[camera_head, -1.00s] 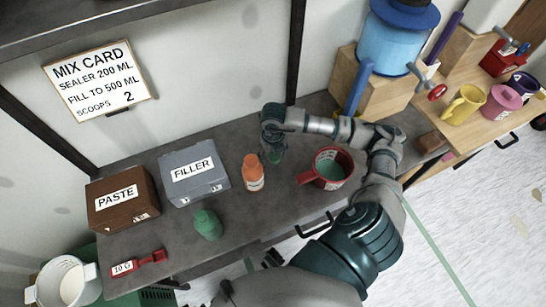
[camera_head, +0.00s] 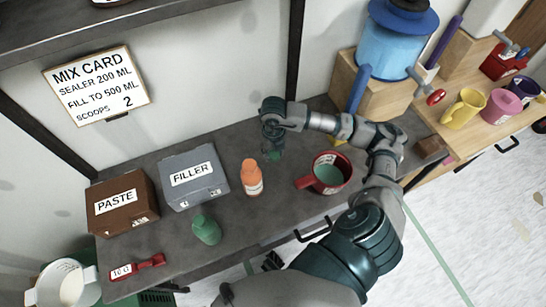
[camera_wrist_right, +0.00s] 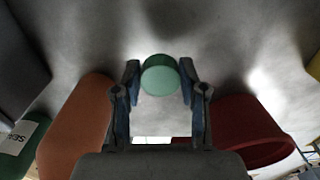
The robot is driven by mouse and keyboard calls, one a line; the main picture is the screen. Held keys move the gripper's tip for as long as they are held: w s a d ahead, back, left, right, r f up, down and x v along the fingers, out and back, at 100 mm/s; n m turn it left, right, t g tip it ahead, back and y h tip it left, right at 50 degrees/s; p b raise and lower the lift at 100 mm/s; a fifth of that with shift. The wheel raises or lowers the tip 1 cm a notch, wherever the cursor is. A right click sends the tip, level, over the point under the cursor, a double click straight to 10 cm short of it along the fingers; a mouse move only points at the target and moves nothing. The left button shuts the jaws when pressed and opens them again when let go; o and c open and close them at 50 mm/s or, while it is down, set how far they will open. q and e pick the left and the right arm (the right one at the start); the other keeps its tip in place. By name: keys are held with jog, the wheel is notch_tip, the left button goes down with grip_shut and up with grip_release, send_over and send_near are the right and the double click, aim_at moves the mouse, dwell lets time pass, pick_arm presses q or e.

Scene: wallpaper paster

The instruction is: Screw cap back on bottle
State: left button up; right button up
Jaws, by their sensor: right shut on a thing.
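A green bottle (camera_head: 207,230) stands near the front of the grey bench, and part of it shows with a label at the left edge of the right wrist view (camera_wrist_right: 14,150). My right gripper (camera_head: 272,145) is above the back of the bench, behind and right of the orange bottle and well away from the green bottle. In the right wrist view its fingers (camera_wrist_right: 160,80) are shut on a round green cap (camera_wrist_right: 160,75). The bottle's mouth is not clearly visible. My left gripper is not seen clearly in any view.
An orange bottle (camera_head: 252,180) and a red mug (camera_head: 305,182) with green contents stand on the bench. The brown PASTE box (camera_head: 125,221) and grey FILLER box (camera_head: 192,199) stand at the left. A red scoop (camera_head: 150,262) lies at the front left.

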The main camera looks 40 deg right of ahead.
aim_at(272, 153)
notch_tip(272, 153, up, 5)
jog(key=shift+d+f, duration=0.1)
jog(key=shift+a+r, duration=0.25)
jog(key=shift+r, duration=0.4)
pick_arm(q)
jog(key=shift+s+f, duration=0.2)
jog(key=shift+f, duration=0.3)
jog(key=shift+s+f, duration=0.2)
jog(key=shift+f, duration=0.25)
pick_arm(e)
jog(key=shift+w+f+n, duration=0.1)
jog(key=shift+n, duration=0.4)
jog(key=w+a+m, duration=0.2)
jog(key=a+m, duration=0.2)
jog(key=m, duration=0.7)
jog(key=w+a+r+m, duration=0.1)
jog(key=a+m, duration=0.4)
jog(key=m, duration=0.6)
jog(key=w+a+r+m, duration=0.1)
jog(key=w+a+m, duration=0.2)
jog(key=m, duration=0.8)
jog(key=shift+w+a+r+m, duration=0.2)
jog(key=shift+a+m, duration=0.2)
jog(key=shift+a, duration=0.5)
